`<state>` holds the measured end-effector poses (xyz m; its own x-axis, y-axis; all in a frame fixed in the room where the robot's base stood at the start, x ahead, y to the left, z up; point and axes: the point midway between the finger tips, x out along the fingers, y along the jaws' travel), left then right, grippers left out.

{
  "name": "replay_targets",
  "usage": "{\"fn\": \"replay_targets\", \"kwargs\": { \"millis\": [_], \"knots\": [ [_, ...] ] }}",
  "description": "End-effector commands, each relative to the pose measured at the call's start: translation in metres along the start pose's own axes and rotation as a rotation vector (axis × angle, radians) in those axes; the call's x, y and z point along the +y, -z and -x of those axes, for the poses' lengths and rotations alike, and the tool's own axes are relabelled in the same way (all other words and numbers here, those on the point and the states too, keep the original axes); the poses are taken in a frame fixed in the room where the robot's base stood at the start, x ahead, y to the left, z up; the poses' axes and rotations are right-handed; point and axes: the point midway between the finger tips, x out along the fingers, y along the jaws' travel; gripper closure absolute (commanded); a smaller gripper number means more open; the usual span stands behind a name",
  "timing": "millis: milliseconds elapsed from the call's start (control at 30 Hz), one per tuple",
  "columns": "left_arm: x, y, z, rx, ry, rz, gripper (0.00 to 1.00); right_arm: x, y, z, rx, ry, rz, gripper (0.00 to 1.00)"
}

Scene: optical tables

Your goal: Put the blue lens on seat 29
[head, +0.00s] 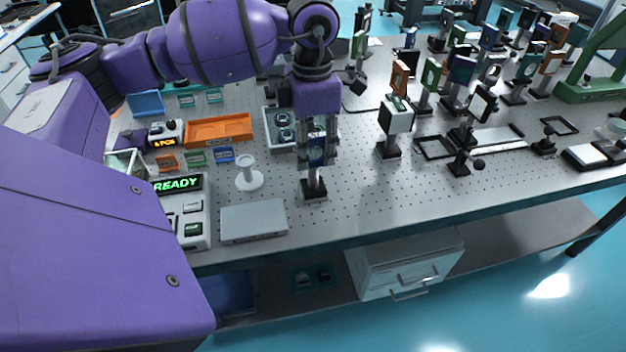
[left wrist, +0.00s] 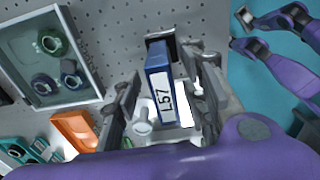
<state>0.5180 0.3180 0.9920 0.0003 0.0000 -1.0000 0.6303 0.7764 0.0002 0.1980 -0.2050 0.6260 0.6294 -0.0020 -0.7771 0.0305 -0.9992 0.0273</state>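A blue lens (head: 317,150) in an upright frame stands on a post with a black base (head: 313,192) near the table's front edge. In the left wrist view the blue lens (left wrist: 161,92) bears the label L57. My left gripper (head: 318,142) is around it from above, with one finger on each side. In the left wrist view my left gripper (left wrist: 165,85) shows gaps beside the lens and looks open. I cannot read a number 29 on any seat. My right gripper is not clearly in view.
A white pedestal (head: 248,175), a grey flat box (head: 254,221) and a READY display (head: 178,184) stand left of the lens. An orange tray (head: 219,130) lies behind. Bare perforated table lies between.

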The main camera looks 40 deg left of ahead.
Motion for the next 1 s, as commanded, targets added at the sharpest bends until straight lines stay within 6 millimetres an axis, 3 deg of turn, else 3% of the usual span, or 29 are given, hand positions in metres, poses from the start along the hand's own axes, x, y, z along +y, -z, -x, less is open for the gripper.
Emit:
{"fn": "replay_targets", "kwargs": {
  "millis": [233, 500, 800, 1000],
  "knots": [
    [-0.003, 0.0, -0.034, 0.0, 0.002, -0.001, 0.61, 0.001, -0.003, 0.003, -0.01, -0.001, 0.0, 0.6],
    [-0.003, 0.0, -0.038, -0.001, -0.001, -0.001, 0.61, 0.002, -0.004, 0.003, -0.012, -0.001, 0.002, 0.6],
    [-0.003, 0.0, -0.037, -0.001, 0.0, -0.001, 0.99, 0.002, -0.002, 0.003, -0.007, -0.001, 0.002, 0.6],
    [-0.003, 0.0, -0.037, -0.001, 0.0, -0.002, 1.0, 0.002, -0.002, 0.003, -0.007, -0.001, 0.002, 0.6]
  ]
}}
